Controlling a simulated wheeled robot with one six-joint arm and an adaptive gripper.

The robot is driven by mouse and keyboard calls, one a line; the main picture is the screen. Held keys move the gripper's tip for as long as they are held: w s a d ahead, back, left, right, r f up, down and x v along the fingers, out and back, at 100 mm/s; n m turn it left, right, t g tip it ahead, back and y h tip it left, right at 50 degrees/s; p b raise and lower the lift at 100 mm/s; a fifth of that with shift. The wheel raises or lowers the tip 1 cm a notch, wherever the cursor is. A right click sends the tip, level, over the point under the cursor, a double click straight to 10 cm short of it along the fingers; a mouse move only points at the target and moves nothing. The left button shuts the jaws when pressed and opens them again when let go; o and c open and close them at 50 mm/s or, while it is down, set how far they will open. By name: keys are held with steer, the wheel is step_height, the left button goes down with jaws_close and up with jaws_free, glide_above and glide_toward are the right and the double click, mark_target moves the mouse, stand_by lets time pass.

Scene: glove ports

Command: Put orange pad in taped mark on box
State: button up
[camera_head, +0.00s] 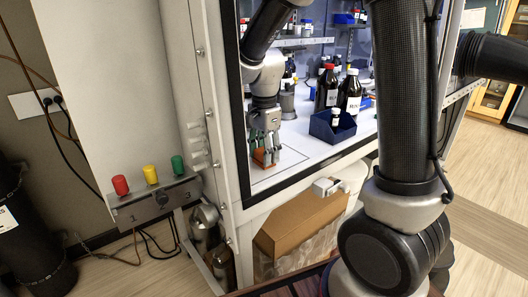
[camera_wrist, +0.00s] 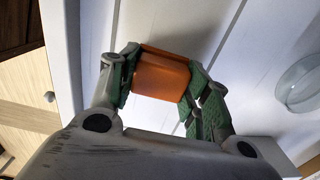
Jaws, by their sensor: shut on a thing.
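The orange pad (camera_head: 263,157) is low inside the white cabinet, near its front left corner. My gripper (camera_head: 264,148) reaches down from above and is shut on the pad. In the wrist view the orange pad (camera_wrist: 160,76) sits between the green-lined fingers of my gripper (camera_wrist: 160,85), one on each side. A thin dark outline (camera_head: 283,171) shows on the white cabinet floor around the gripper's area; I cannot tell if it is the taped mark. Whether the pad touches the floor is unclear.
A dark blue bin (camera_head: 332,127) stands right of my gripper, with brown bottles (camera_head: 349,93) behind it. A clear round dish (camera_wrist: 298,83) shows at right in the wrist view. The cabinet's front edge (camera_head: 310,167) lies close by. A cardboard box (camera_head: 300,220) is below.

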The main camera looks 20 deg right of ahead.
steer(key=shift+f, duration=0.1)
steer(key=o, duration=0.9)
steer(key=shift+o, duration=0.2)
step_height(320, 180, up, 12)
steer(key=s+d+n+t, duration=0.2)
steer(key=s+d+n, duration=0.4)
steer(key=s, duration=0.4)
steer(key=s+d+r+n+t, duration=0.1)
steer(key=s+d+n+t, duration=0.1)
steer(key=s+d+n, duration=0.4)
steer(key=s+n, duration=0.2)
steer(key=s, duration=0.2)
steer(key=shift+s+d, duration=0.15)
steer(key=shift+d, duration=0.15)
